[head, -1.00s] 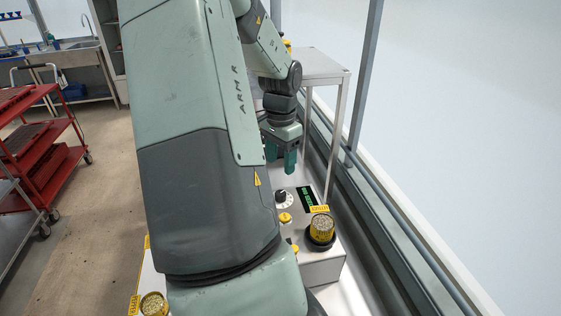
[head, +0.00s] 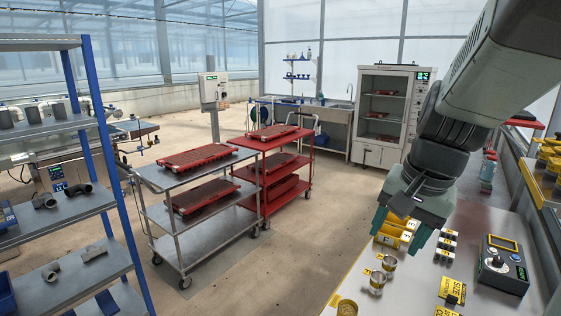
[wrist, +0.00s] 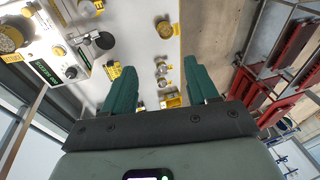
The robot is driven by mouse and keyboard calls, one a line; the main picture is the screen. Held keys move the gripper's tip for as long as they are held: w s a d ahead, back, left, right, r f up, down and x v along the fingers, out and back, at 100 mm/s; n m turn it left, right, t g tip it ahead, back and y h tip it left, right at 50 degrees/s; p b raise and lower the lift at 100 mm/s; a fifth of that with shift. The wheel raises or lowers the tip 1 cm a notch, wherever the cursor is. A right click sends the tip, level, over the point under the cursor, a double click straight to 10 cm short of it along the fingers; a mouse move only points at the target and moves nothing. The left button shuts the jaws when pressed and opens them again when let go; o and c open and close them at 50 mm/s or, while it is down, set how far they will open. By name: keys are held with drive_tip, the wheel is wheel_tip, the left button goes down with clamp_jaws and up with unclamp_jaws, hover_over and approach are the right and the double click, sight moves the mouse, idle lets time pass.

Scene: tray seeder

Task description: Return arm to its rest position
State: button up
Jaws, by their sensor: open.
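My gripper (head: 398,232) hangs at the right of the head view, with green fingers pointing down and spread apart. My forearm runs from the gripper up to the top right corner of the head view.
A control box (head: 502,265) stands on the bench at right. Small metal cups (head: 377,283) and yellow blocks (head: 408,232) are near the gripper. A grey cart (head: 178,245) and a red cart (head: 268,175) hold red trays. A blue-posted shelf (head: 60,190) is at left. The floor between is clear.

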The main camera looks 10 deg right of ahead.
drive_tip(key=s+a+r+n+t, duration=0.1)
drive_tip(key=s+a+r+n, duration=0.2)
drive_tip(key=a, duration=0.4)
drive_tip(key=s+a+r+n+t, duration=0.1)
drive_tip(key=s+a+r+n, duration=0.2)
drive_tip(key=s+a+n, duration=0.3)
drive_tip(key=shift+s+a+t+h, duration=0.3)
drive_tip(key=shift+s+a, duration=0.2)
drive_tip(key=shift+s, duration=0.65)
drive_tip(key=shift+r, duration=0.1)
